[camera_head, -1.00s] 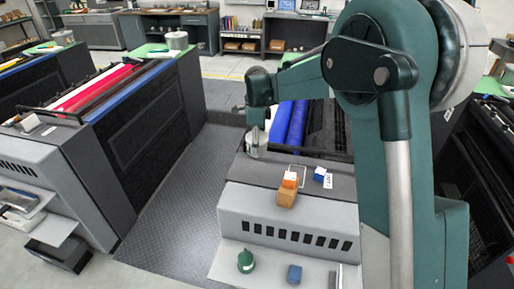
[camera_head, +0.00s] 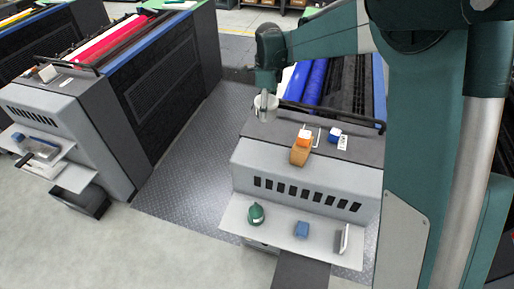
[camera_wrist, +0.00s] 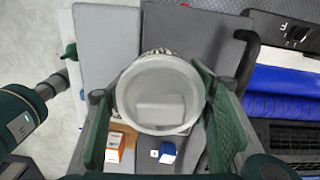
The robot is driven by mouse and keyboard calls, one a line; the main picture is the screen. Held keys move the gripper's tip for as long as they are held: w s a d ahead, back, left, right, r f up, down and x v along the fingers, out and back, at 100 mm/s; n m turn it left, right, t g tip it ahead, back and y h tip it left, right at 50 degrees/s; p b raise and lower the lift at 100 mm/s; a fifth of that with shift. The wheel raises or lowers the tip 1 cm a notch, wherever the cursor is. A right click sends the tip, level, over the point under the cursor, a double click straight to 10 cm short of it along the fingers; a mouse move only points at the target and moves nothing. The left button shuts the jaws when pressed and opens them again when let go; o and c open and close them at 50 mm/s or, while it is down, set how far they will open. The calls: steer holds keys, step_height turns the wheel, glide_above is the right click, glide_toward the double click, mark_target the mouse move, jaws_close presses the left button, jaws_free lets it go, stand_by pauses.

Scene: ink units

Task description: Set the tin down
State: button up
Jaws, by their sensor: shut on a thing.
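My gripper (camera_head: 264,97) is shut on the round, pale grey tin (camera_head: 267,110), near the left rear of the ink unit's dark grey top (camera_head: 256,138). In the wrist view the tin (camera_wrist: 160,126) sits between the two green fingers of my gripper (camera_wrist: 150,88), and I look into its open mouth. Its underside is hidden, and I cannot tell whether it touches the top. A thin white outline (camera_head: 317,130) is marked on the top, to the right of the tin, partly hidden by an orange box.
The orange box (camera_head: 301,150) and a blue block with a white label (camera_head: 334,135) stand close by on the top. A lower front shelf (camera_head: 275,228) holds a green container (camera_head: 256,214) and a blue block (camera_head: 301,229). Blue rollers (camera_head: 313,80) lie behind.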

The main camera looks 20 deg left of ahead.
steer(key=s+m, duration=0.1)
steer(key=s, duration=0.9)
steer(key=shift+s+a, duration=0.2)
steer(key=shift+a, duration=0.2)
steer(key=shift+f, duration=0.15)
glide_above(256, 150)
steer(key=shift+f, duration=2.8)
steer(key=shift+f, duration=2.05)
steer(key=shift+d+f, duration=0.1)
steer(key=shift+f, duration=0.1)
steer(key=o, duration=1.1)
steer(key=shift+o, duration=0.2)
steer(key=shift+r, duration=0.25)
